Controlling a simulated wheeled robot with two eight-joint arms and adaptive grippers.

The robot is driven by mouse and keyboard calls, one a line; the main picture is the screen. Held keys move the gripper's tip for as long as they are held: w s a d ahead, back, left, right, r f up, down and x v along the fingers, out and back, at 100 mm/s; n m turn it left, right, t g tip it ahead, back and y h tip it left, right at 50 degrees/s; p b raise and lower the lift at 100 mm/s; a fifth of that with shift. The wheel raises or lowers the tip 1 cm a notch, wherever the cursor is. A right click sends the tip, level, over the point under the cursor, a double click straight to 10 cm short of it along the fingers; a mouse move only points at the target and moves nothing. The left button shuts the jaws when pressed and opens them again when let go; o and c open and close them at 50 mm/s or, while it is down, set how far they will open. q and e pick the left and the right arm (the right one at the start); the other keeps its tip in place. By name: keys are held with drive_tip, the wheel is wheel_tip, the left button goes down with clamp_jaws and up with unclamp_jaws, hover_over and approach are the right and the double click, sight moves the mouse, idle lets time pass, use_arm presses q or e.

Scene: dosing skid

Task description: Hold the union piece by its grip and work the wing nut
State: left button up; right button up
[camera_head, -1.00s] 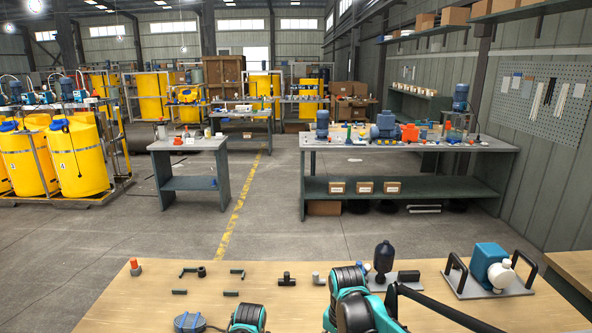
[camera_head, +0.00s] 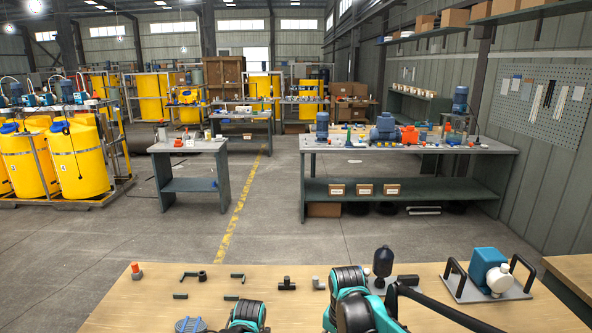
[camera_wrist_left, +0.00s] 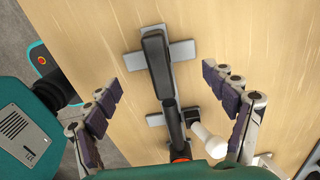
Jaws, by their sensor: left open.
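In the left wrist view, a long black bar-shaped grip (camera_wrist_left: 157,62) lies over grey plates (camera_wrist_left: 183,50) on the wooden table. A black rod runs on from it toward the wrist. A white rounded piece (camera_wrist_left: 208,140) sits beside the rod on the right. My left gripper (camera_wrist_left: 163,80) is open, with its padded fingers spread on either side of the grip and apart from it. I cannot tell which part is the union piece or the wing nut. In the head view neither gripper's fingers show, only my arm links at the bottom edge.
The table's left part has free room.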

use_arm(q)
drive_tip(key=shift+r+p, duration=0.5)
drive_tip(key=shift+r, duration=0.35)
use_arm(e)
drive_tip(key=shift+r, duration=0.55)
use_arm(q)
drive_tip(key=shift+r, duration=0.1)
drive_tip(key=s+a+r+n+t, duration=0.35)
drive_tip(key=s+r+n, duration=0.45)
drive_tip(key=r, duration=0.5)
drive_tip(key=s+a+r+n+t, duration=0.3)
drive_tip(key=s+n, duration=0.7)
drive_tip(key=s, duration=0.1)
drive_tip(key=shift+a+n+t, duration=0.2)
drive_tip(key=shift+n+t, duration=0.1)
drive_tip(key=shift+t, duration=0.05)
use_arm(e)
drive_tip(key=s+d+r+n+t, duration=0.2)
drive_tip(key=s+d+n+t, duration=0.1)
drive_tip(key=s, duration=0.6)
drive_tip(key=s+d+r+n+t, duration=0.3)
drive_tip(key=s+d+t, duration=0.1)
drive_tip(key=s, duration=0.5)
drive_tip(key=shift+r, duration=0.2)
use_arm(q)
drive_tip(key=shift+s+f, duration=0.1)
